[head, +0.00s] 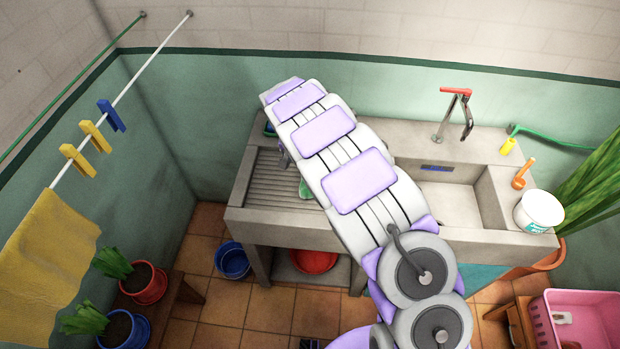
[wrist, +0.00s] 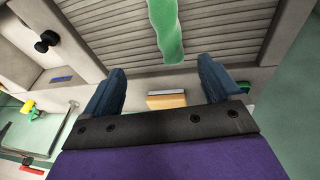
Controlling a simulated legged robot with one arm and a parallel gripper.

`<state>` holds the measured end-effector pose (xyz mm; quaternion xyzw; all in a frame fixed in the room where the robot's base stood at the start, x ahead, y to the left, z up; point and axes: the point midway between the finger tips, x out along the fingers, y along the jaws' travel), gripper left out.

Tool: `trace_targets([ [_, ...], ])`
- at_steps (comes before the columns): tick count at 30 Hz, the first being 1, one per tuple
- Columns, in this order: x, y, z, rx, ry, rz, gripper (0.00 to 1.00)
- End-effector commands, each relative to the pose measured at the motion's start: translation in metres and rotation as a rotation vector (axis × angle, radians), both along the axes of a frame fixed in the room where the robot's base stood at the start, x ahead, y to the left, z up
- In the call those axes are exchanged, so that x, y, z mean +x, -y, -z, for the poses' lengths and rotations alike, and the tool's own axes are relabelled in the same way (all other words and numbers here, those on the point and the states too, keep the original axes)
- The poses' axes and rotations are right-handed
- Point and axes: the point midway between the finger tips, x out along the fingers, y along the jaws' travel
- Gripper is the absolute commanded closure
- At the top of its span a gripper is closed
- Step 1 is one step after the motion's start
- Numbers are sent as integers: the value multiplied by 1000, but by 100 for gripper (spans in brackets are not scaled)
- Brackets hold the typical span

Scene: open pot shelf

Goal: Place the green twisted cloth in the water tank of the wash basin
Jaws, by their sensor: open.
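The green twisted cloth (wrist: 166,30) lies on the ribbed washboard (wrist: 120,35) of the basin. In the head view only a small green part of the cloth (head: 305,189) shows beside my arm. My gripper (wrist: 160,66) is open and empty, its two dark fingers apart. In the wrist view the cloth's near end lies just beyond the fingertips, roughly centred between them; I cannot tell the height gap. The water tank (head: 455,203) is the sunken part right of the washboard, partly covered by my arm.
A sponge-like block (wrist: 166,101) shows between the fingers, on the basin's ledge. A tap (head: 465,115) stands behind the tank.

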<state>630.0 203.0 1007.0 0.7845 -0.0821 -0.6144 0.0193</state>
Motion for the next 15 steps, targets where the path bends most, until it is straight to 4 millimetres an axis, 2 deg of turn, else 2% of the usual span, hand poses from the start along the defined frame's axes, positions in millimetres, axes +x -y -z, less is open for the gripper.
trace_targets([
  [3,4,2,28,-5,-8,-1,10],
  [9,13,9,65,-4,-6,1,10],
  [12,17,14,83,1,-6,1,10],
  [15,21,18,91,2,-3,1,10],
])
